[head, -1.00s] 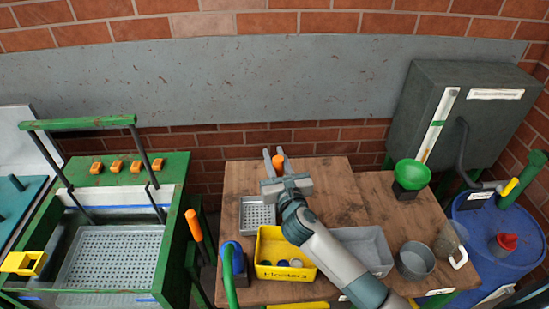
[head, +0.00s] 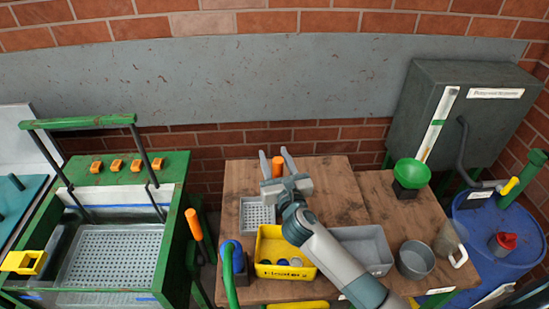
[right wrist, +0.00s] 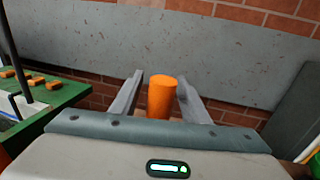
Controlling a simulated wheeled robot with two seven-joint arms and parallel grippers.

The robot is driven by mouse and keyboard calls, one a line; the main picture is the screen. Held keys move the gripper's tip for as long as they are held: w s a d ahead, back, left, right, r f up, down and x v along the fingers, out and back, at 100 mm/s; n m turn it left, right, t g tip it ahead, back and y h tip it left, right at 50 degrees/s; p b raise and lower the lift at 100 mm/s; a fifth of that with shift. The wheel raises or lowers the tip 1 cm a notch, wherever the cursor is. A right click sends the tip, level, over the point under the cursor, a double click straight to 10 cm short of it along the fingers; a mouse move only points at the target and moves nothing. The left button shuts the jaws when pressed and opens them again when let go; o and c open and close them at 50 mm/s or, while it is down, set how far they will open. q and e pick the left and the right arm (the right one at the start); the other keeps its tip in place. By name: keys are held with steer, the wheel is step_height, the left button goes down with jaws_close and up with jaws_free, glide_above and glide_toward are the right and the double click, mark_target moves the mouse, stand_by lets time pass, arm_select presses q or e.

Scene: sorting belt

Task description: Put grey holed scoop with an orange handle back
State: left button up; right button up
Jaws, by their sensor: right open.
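An orange handle (head: 277,167) stands upright between the fingers of my right gripper (head: 275,159), at the back of the wooden table. In the right wrist view the handle (right wrist: 161,97) is between the two fingers (right wrist: 160,92), with gaps on both sides. The right gripper is open. A grey holed pan (head: 257,216) lies on the table just left of my right gripper. My gripper hides how handle and pan join, so I cannot tell if they are one scoop. My left gripper is not in view.
A yellow bin (head: 268,245) with small round items and a grey bin (head: 378,250) stand in front. Another orange handle (head: 194,225) is beside the green-framed basin (head: 172,200). A green funnel (head: 412,172) and metal cup (head: 416,260) are at right. The table's back middle is clear.

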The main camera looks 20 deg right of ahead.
steer(key=shift+s+f, duration=0.1)
steer(key=shift+s, duration=0.2)
steer(key=s+b, duration=0.1)
steer(key=s, duration=0.2)
steer(key=s+b, duration=0.1)
steer(key=s, duration=0.2)
steer(key=s+a+b, duration=0.1)
steer(key=s, duration=0.3)
steer(key=shift+s, duration=0.7)
steer(key=shift+a, duration=0.1)
